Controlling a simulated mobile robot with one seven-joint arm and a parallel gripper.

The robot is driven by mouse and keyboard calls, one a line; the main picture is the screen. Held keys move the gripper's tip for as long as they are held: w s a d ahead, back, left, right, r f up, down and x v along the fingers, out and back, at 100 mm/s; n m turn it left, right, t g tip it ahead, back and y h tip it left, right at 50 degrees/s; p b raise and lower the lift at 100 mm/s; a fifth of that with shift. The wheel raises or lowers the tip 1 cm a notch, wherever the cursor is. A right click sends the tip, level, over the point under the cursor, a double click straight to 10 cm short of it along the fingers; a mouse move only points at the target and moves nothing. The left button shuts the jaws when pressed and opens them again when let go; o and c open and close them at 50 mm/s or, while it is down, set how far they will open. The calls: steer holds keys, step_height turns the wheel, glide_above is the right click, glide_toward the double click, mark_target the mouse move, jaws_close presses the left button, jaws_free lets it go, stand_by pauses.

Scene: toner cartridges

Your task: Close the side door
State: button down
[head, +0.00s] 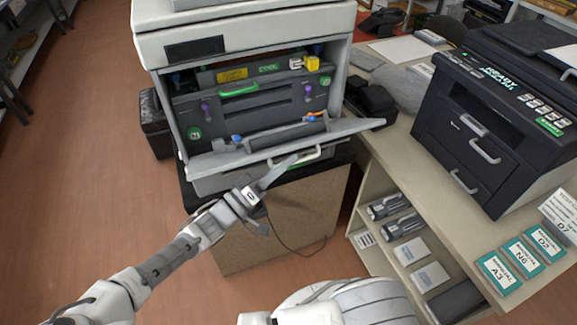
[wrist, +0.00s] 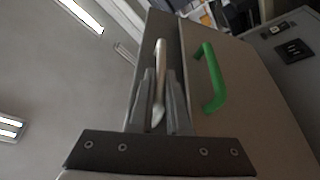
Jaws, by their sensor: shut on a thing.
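The large grey printer (head: 240,40) stands open at the front. Its door (head: 350,128) is folded down and sticks out towards me, showing dark units inside. A pale bar handle (head: 312,155) sits at the door's near edge. My gripper (head: 286,164) reaches up to this handle from the lower left. In the wrist view my gripper (wrist: 161,90) has its two fingers on either side of the pale handle (wrist: 161,55), shut on it. A green handle (wrist: 213,80) on a grey panel is just right of the fingers, apart from them.
A wooden cabinet (head: 285,225) is under the printer, with a cable hanging in front. At right, a counter (head: 405,150) carries a black printer (head: 490,125) and label cards. Its shelves hold cartridges and boxes. Wooden floor (head: 90,130) is clear at left.

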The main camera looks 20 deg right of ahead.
steer(key=w+r+n+p, duration=0.2)
steer(key=r, duration=0.1)
steer(key=w+r+n+y+p, duration=0.1)
steer(key=w+r+p, duration=0.1)
steer(key=w+p, duration=0.1)
steer(key=w+r+n+y+p, duration=0.1)
steer(key=w+r+n+p, duration=0.1)
steer(key=r, duration=0.1)
steer(key=shift+w+a+r+n+t+p, duration=0.1)
steer(key=shift+w+r+n+t+p, duration=0.1)
steer(key=shift+r+n+t+p, duration=0.15)
steer(key=w+r+n+y, duration=0.1)
steer(key=w+r+n, duration=0.3)
steer(key=w, duration=0.8)
steer(key=shift+a+y+p, duration=0.25)
steer(key=shift+y+p, duration=0.15)
steer(key=shift+w+r, duration=0.15)
steer(key=shift+r, duration=0.05)
steer(key=c, duration=0.9)
jaws_free()
steer(key=shift+w+f, duration=0.1)
steer(key=shift+f, duration=0.05)
steer(key=shift+a+f, duration=0.1)
